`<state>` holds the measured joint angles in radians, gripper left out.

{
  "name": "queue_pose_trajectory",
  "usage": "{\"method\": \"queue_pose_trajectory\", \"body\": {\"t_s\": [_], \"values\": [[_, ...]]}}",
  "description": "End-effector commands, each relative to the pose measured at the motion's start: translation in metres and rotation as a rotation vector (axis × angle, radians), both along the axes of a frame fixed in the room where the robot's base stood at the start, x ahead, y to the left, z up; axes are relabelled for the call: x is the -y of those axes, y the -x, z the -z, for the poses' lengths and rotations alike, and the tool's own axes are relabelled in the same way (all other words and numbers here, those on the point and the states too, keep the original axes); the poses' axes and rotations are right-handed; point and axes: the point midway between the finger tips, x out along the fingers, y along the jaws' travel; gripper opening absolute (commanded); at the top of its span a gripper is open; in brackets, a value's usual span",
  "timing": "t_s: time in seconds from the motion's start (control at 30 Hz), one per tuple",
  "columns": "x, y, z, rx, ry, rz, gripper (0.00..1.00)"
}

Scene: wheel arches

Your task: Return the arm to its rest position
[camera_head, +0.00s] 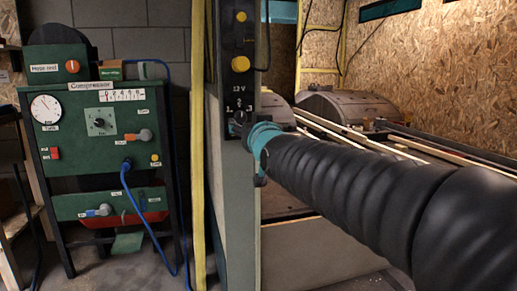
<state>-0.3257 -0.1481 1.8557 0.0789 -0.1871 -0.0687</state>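My arm (345,185), in a black ribbed sleeve, reaches from the lower right corner toward the middle of the view. It ends in a teal wrist part. My gripper (243,124) is at the dark 12 V panel (241,62) on the end of the upright partition. The fingers are small and dark against the panel. I cannot tell whether they touch the panel's lower fitting, or whether they are open or shut. The arm hides part of the bay behind it.
A green compressor stand (95,150) with a gauge, knobs and a blue hose (140,215) stands at the left. A yellow strip (198,150) runs up beside the partition. Two wheel arches (345,105) and long wooden strips (405,143) lie behind the arm. Some floor at lower left is clear.

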Motion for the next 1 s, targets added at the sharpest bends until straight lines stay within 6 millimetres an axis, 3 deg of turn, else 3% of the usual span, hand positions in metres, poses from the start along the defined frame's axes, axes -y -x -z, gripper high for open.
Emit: {"method": "queue_pose_trajectory", "body": {"t_s": [0.03, 0.2, 0.37, 0.5, 0.63, 0.73, 0.83, 1.0], "values": [[0.0, 0.005, 0.034, -0.103, 0.031, -0.007, 0.63], [0.026, 0.051, 0.129, -0.446, 0.135, 0.001, 0.63], [0.067, 0.119, 0.197, -0.735, 0.206, 0.037, 0.63], [0.106, 0.19, 0.24, -0.955, 0.246, 0.086, 0.63], [0.141, 0.262, 0.267, -1.125, 0.257, 0.143, 0.63], [0.16, 0.3, 0.276, -1.181, 0.248, 0.187, 0.63], [0.172, 0.315, 0.274, -1.165, 0.223, 0.224, 0.63], [0.182, 0.321, 0.258, -1.119, 0.189, 0.266, 0.63]]}}
